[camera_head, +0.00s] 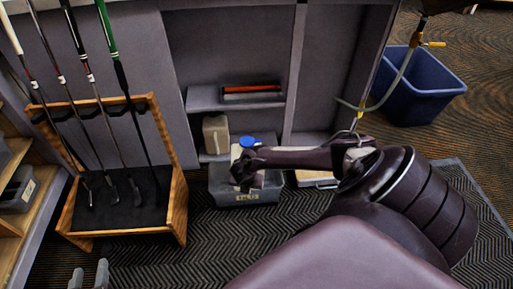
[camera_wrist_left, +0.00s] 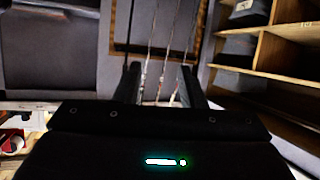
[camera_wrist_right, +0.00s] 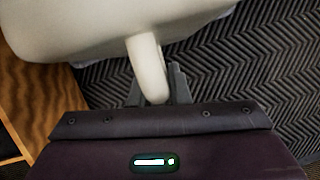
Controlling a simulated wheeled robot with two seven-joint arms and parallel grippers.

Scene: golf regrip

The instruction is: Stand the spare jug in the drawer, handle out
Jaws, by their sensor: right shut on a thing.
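The pale spare jug (camera_head: 237,152) with a blue cap (camera_head: 248,141) shows in the head view at the grey drawer (camera_head: 250,197), mostly hidden behind my right gripper (camera_head: 240,178). In the right wrist view the jug's white body (camera_wrist_right: 100,30) fills the top, and its handle (camera_wrist_right: 148,65) runs down between the fingers, which are shut on it. I cannot tell whether the jug's base rests on the drawer floor. My left gripper (camera_head: 89,276) is at the bottom left of the head view, open and empty; its spread fingers also show in the left wrist view (camera_wrist_left: 160,85).
A wooden rack (camera_head: 178,195) with golf clubs is to the left. A blue bin (camera_head: 425,95) with a hose above it stands at the right. Patterned floor mat (camera_head: 215,240) lies open in front.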

